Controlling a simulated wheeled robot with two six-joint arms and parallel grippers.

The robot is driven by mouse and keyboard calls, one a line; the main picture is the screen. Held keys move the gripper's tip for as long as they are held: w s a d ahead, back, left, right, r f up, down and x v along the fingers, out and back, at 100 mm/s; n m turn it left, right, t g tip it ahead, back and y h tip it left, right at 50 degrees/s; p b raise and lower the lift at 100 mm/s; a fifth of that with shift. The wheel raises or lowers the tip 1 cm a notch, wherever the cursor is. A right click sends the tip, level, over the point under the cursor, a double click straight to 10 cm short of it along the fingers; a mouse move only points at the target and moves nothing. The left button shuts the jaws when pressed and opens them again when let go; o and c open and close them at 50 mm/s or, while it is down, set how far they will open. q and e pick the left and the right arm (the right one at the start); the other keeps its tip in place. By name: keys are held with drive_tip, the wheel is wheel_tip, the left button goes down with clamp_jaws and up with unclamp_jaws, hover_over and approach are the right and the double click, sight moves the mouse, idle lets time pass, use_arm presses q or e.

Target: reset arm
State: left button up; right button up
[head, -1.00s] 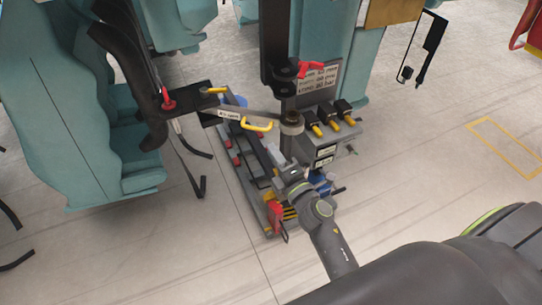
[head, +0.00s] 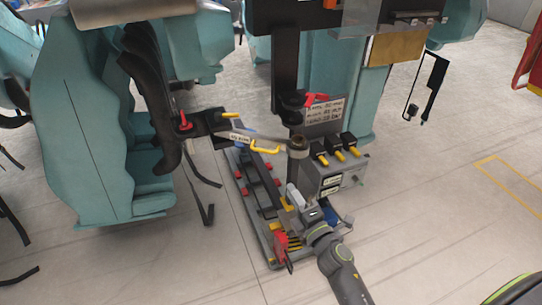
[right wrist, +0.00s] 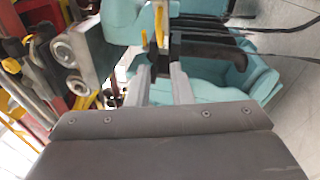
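My right arm comes in from the lower right in the head view. Its gripper (head: 296,200) is beside the base of the coaster train's tool stand, just below a dark upright cylinder (head: 297,150). In the right wrist view the two grey fingers of the gripper (right wrist: 160,80) stand apart with nothing visibly held between them. A yellow handle (head: 265,150) on a labelled grey bar (head: 245,138) is above and left of the gripper in the head view. My left gripper is not in view.
Teal train seats (head: 100,130) stand at the left. A control box with yellow-tipped levers (head: 338,155) is just right of the cylinder. A red part (head: 281,243) sits at the near end of the low rail base.

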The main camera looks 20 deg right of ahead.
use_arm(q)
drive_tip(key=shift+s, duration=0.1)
